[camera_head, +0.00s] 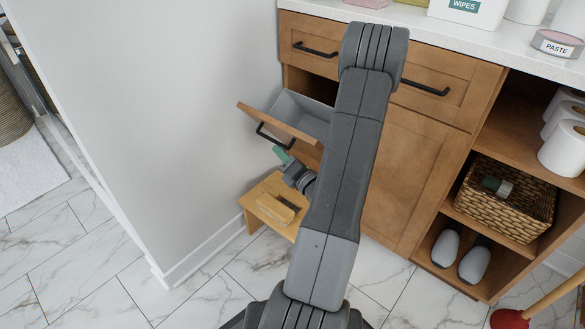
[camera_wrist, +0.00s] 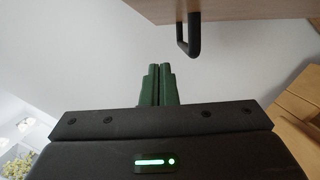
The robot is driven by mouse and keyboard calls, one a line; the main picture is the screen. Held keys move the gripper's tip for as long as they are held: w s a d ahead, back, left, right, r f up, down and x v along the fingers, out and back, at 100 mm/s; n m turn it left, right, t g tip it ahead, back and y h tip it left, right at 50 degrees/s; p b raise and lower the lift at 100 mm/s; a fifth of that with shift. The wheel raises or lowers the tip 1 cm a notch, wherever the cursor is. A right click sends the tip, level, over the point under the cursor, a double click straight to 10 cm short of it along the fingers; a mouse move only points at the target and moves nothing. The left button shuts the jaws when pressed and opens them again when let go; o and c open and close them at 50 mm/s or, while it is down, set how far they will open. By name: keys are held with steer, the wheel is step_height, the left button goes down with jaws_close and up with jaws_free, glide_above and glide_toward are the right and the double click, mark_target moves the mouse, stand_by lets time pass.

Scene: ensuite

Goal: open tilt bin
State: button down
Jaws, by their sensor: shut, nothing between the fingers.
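The tilt bin (camera_head: 283,126) is a wooden front with a grey inner box, at the left end of the cabinet. It is tipped outward at the top, so the grey interior shows. Its black bar handle (camera_head: 273,137) is on the front face and also shows in the wrist view (camera_wrist: 189,36). My gripper (camera_head: 281,154) is just below the handle, with its green fingers together. In the wrist view the fingers (camera_wrist: 158,70) are shut and empty, apart from the handle, which is up and to the right. My arm hides part of the bin's right side.
A small wooden stool (camera_head: 262,205) with an item on it stands below the bin. A white wall (camera_head: 170,110) is close on the left. Wooden drawers and a door (camera_head: 410,180) are at right, with open shelves holding a woven basket (camera_head: 515,205) and slippers (camera_head: 461,250).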

mark_target(294, 137)
steer(key=shift+w+d+r+b, duration=0.3)
steer(key=shift+w+d+r, duration=0.7)
steer(key=shift+w+r, duration=0.2)
steer(key=shift+r, duration=0.1)
steer(key=shift+w+d+r+m+p, duration=0.4)
steer(key=shift+r+p, duration=0.25)
steer(key=shift+p, duration=0.55)
steer(key=shift+w+d+r+p, duration=0.25)
steer(key=shift+w+p, duration=0.2)
steer(key=shift+p, duration=0.35)
steer(key=shift+f, duration=0.1)
